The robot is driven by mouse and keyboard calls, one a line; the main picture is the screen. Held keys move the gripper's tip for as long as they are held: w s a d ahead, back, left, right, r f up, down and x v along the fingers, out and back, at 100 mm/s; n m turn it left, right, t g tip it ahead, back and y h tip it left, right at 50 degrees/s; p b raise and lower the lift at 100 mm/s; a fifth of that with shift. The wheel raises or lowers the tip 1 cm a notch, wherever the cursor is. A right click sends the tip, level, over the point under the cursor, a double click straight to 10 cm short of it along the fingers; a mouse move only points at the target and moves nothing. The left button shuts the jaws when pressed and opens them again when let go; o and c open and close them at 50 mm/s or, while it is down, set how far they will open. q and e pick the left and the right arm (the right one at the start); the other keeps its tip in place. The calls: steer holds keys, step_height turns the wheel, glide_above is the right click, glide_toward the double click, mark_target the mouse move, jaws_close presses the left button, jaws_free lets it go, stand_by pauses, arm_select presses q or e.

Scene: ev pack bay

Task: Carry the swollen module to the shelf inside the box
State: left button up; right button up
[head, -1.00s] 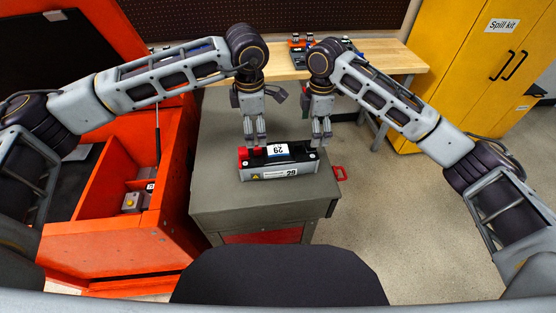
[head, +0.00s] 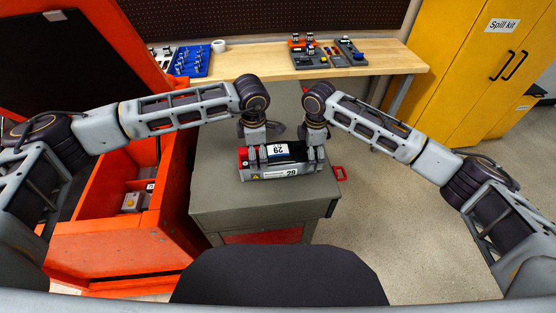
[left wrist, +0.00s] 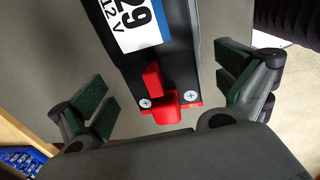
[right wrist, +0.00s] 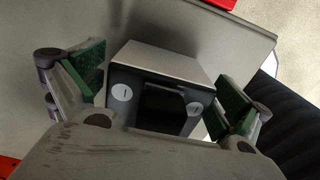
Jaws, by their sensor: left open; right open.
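The module (head: 280,151), a dark and grey block with a white "29" label, lies on the grey cart top (head: 220,160). In the left wrist view its dark top and red end (left wrist: 167,105) sit between the open fingers of my left gripper (left wrist: 168,98), with gaps at both sides. In the head view my left gripper (head: 257,153) is low over the module's left end. My right gripper (head: 313,152) is open at the right end. The right wrist view shows that grey end (right wrist: 160,75) between the green pads (right wrist: 160,88). Pad contact does not show.
The open orange box (head: 110,245) stands left of the cart, with a small grey-yellow item (head: 131,201) inside. A wooden bench (head: 270,63) with tools and a mug is behind. A yellow spill kit cabinet (head: 470,70) stands right. A red handle (head: 340,173) juts from the cart.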

arm_select(q)
steer(key=shift+w+f, duration=0.1)
steer(key=shift+f, duration=0.55)
arm_select(e)
steer(key=shift+f, duration=0.7)
